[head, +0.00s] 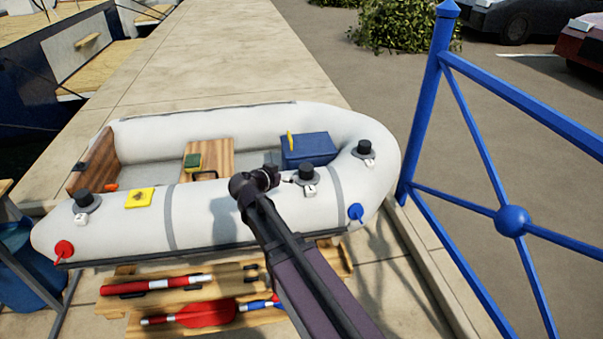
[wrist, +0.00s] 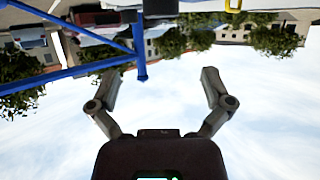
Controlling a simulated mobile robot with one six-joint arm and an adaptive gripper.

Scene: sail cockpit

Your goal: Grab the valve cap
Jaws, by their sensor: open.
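Black round valve caps on grey bases sit on the inflated tube of a white dinghy (head: 215,210): one at the left (head: 85,198), one near the middle (head: 307,172), one at the right (head: 364,147). A red tethered cap (head: 64,248) and a blue one (head: 355,212) are on the tube's near side. My gripper (head: 284,178) is just left of the middle black cap; I cannot tell if they touch. In the wrist view my gripper (wrist: 160,75) is open and empty, and a dark object (wrist: 160,6) shows at the top edge, between the fingers' directions.
A blue box (head: 306,148) with a yellow item lies inside the dinghy. A yellow patch (head: 139,197) is on the tube. Paddles (head: 205,314) lie on wooden slats in front. A blue railing (head: 424,105) stands at the right. Paved ground lies behind.

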